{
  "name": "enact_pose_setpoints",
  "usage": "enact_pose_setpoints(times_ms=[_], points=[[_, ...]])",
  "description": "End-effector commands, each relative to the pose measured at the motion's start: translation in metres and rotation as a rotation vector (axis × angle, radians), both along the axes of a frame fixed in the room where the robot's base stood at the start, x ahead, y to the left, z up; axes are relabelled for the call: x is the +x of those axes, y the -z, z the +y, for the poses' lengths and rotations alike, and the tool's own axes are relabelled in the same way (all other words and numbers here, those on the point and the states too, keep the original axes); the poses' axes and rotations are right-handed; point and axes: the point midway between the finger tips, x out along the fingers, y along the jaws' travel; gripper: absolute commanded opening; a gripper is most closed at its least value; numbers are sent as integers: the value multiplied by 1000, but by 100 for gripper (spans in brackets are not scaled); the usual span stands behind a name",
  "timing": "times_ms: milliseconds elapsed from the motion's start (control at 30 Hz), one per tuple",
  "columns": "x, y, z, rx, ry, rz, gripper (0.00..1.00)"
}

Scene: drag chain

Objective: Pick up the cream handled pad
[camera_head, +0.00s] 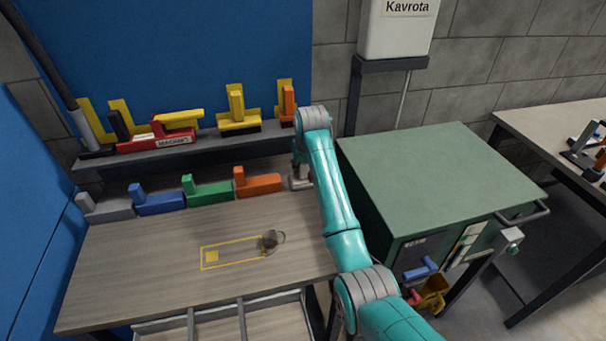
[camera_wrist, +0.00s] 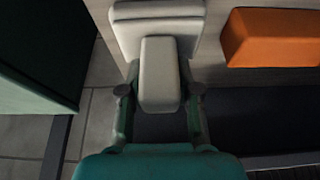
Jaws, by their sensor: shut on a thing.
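The cream handled pad (camera_wrist: 155,28) fills the top middle of the wrist view, a pale block with a raised upright handle. My gripper (camera_wrist: 160,90) has one finger on each side of the handle and is shut on it. In the head view the pad (camera_head: 301,184) shows small at the right end of the back row, partly hidden by my teal arm. My gripper (camera_head: 298,172) is directly above it. I cannot tell whether the pad touches the bench or is slightly raised.
An orange handled block (camera_head: 258,182) is close left of the pad, then green (camera_head: 208,190), blue (camera_head: 158,200) and grey (camera_head: 106,207) ones. A green-topped cabinet (camera_head: 440,180) stands right. The wooden bench (camera_head: 130,260) is mostly clear in front.

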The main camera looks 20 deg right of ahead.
Motion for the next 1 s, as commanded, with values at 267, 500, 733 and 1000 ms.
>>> enact_pose_setpoints(times_ms=[267, 500, 733, 1000], points=[[1, -25, 0, 0, 0, -4, 0], [1, -70, 0, 0, 0, -2, 0], [0, -96, 0, 0, 0, -1, 0], [0, -100, 0, 0, 0, 0, 0]])
